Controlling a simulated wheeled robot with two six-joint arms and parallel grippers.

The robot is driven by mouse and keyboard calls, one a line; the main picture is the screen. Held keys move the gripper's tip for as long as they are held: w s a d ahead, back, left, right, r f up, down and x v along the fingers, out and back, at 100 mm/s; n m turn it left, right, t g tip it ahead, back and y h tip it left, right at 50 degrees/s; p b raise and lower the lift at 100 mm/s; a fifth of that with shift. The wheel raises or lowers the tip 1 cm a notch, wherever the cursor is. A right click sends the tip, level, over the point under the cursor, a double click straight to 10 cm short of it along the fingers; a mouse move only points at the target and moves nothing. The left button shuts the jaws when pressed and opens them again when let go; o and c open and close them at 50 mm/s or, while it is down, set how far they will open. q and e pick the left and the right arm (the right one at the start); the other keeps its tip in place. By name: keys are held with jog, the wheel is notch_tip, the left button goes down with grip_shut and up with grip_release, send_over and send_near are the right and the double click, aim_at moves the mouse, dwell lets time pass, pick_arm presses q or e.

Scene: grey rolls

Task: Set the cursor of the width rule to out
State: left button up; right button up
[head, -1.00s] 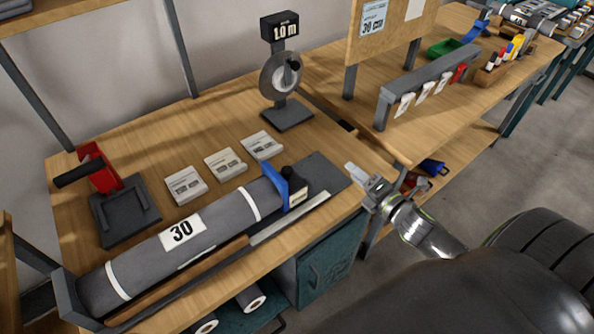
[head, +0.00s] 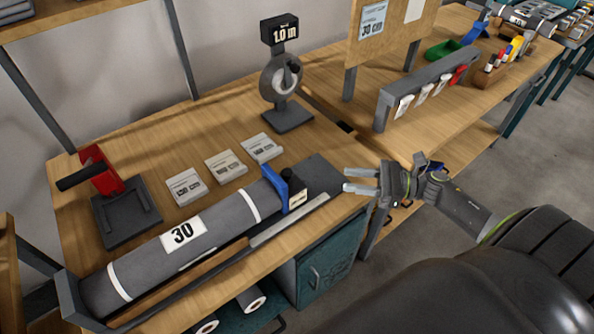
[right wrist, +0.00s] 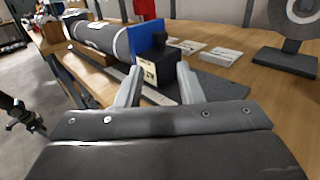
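The cursor of the width rule shows as a blue plate (head: 275,189) with a black-topped block (head: 294,186) bearing a cream label. It stands at the right end of a dark roll marked 30 (head: 215,222). A pale rule strip (head: 289,219) runs along the bench's front. My right gripper (head: 345,180) is open and empty, right of the block and apart from it. In the right wrist view the block (right wrist: 162,78) appears between and beyond the two fingertips (right wrist: 157,78). A dark shape at that view's left edge looks like my left gripper (right wrist: 22,115); its fingers are unclear.
A stand reading 1.0 m (head: 285,80) is at the back. Several pale cards (head: 226,166) lie behind the roll. A grey rack (head: 425,88) stands on the right bench. Bare wood lies between the cards and stand.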

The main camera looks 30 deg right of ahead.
aim_at(297, 181)
jog(key=p+x, duration=0.4)
jog(key=x, duration=0.9)
jog(key=shift+r+p, duration=0.15)
jog(key=shift+p, duration=0.15)
jog(key=shift+w+a, duration=0.4)
jog(key=shift+a, duration=0.1)
grip_shut()
jog(key=shift+d+f, duration=0.1)
jog(key=shift+f, duration=0.1)
